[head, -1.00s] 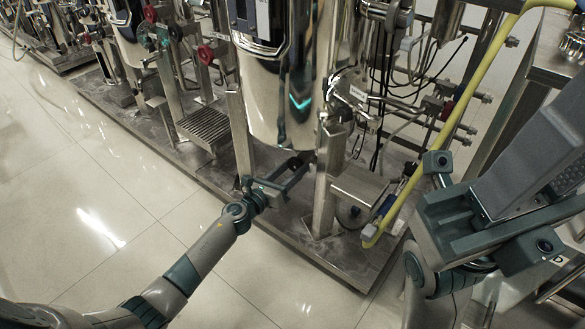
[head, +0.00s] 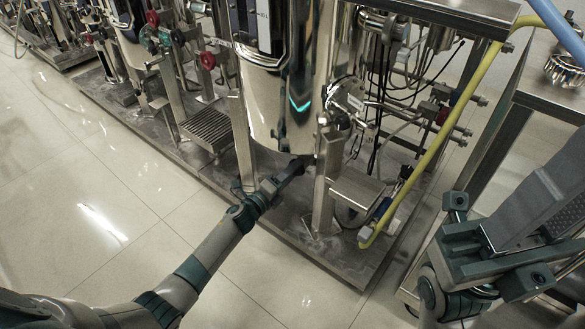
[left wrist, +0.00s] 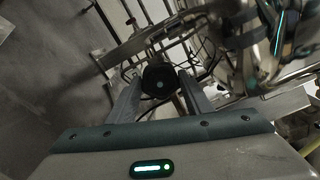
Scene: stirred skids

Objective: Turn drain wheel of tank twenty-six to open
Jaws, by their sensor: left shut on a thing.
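A shiny steel tank (head: 272,105) stands on legs in the middle of the head view; I cannot read a number on it. My left gripper (head: 298,166) reaches in low under the tank's bottom. In the left wrist view, its two grey fingers (left wrist: 158,92) are shut on a dark round part (left wrist: 160,79), which I take to be the drain wheel. Its rim and any open or shut mark are not visible.
A metal skid base (head: 345,262) with steel legs carries the tank. A yellow hose (head: 425,160) hangs to the right of the tank, and pipes and valves crowd behind it. Red handwheels (head: 207,60) are at the upper left. The tiled floor (head: 120,215) at left is clear.

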